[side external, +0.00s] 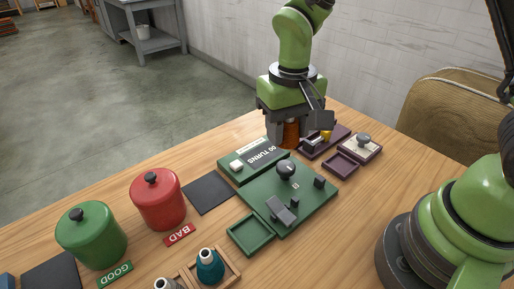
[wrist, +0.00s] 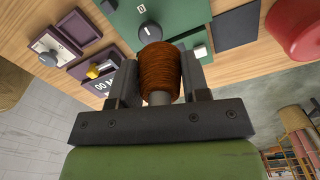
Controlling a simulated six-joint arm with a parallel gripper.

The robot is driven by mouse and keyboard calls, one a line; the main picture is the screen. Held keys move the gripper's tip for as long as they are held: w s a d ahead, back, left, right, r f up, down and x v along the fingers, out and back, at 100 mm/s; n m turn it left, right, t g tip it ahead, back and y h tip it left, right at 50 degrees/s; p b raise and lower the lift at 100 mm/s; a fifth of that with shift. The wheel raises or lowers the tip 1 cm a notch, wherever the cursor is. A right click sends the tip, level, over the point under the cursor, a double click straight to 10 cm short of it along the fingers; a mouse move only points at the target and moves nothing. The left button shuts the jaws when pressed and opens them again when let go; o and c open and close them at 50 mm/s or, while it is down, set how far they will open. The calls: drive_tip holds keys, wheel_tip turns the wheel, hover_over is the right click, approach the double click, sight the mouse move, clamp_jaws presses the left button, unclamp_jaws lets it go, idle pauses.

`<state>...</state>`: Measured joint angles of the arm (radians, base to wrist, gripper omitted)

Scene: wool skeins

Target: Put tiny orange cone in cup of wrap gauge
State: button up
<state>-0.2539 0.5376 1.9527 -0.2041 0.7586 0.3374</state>
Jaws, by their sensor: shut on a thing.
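My gripper (wrist: 157,80) is shut on the orange cone (wrist: 162,62), a rust-orange wound spool on a pale core. In the side external view, the cone (side external: 291,134) sits low between the jaws, just behind the green board (side external: 312,207); the gap beneath it is hard to see. No part is plainly labelled as the wrap gauge. The green board has knobs, a "00 TURNS" panel (side external: 268,152) and a shallow square green tray (side external: 250,247). A purple device (side external: 313,154) with a yellow part and a square purple tray (side external: 340,162) stands right of the gripper.
A cream plate with a grey knob (side external: 363,138) is at the back right. A red BAD jar (side external: 158,203), a green GOOD jar (side external: 92,237) and a dark mat (side external: 209,194) are at left. A teal cone (side external: 209,268) stands in a wooden box at the front.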

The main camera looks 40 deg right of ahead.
drive_tip(key=d+f, duration=0.1)
drive_tip(key=d, duration=0.7)
drive_tip(key=m, duration=0.1)
hover_over(341, 165)
drive_tip(key=shift+a+f, duration=0.1)
drive_tip(key=shift+f, duration=4.3)
drive_tip(key=shift+f, duration=0.65)
drive_tip(key=shift+f, duration=0.5)
drive_tip(key=shift+f, duration=0.5)
drive_tip(key=o, duration=1.4)
drive_tip(key=shift+c, duration=0.2)
drive_tip(key=shift+r, duration=0.1)
